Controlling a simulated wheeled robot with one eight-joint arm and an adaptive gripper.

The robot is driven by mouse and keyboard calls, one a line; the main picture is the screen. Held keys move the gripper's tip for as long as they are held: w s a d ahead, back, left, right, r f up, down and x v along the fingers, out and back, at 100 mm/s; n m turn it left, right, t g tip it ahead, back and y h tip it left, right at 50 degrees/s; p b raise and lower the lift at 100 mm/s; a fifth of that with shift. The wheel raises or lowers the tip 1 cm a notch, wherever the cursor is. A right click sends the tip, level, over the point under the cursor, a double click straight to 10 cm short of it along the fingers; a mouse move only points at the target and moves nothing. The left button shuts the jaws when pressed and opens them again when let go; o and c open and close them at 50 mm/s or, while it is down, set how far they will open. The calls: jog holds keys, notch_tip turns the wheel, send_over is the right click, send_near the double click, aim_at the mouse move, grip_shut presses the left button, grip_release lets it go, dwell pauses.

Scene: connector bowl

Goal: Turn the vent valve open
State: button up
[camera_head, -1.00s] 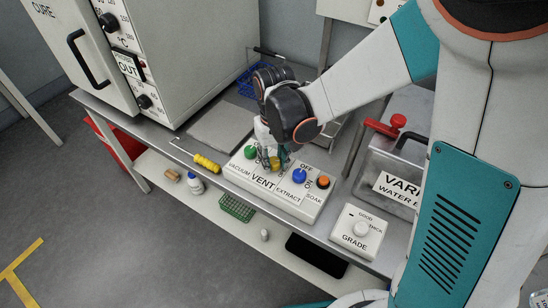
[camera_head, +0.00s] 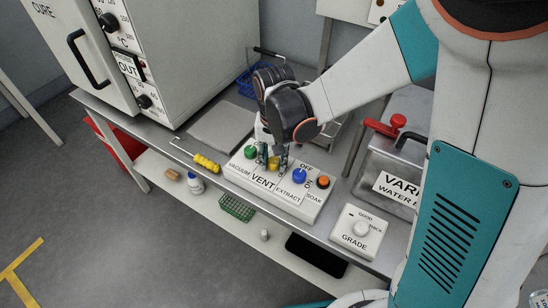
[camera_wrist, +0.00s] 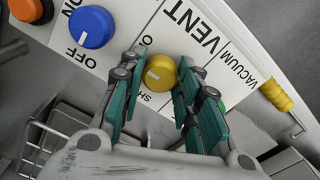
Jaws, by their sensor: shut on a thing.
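The vent valve is a yellow round knob (camera_wrist: 160,72) with a white mark, on a white panel under the label VENT. In the wrist view the mark lies on the knob's left side, between the partly hidden letters O and SH. My gripper (camera_wrist: 158,84) is shut on the knob, with one teal finger on each side. In the head view my gripper (camera_head: 273,158) reaches down to the panel (camera_head: 312,208), and the knob (camera_head: 273,163) shows between the fingers.
A green VACUUM knob (camera_head: 250,152) sits left of the valve. A blue knob (camera_head: 299,176) and an orange knob (camera_head: 323,182) sit to its right. A yellow-handled tool (camera_head: 206,163) lies left of the panel. A GRADE box (camera_head: 352,241) stands at the lower right.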

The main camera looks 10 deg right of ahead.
aim_at(274, 160)
jog(key=o, duration=1.1)
jog(key=shift+c, duration=0.2)
jog(key=shift+r, duration=3.75)
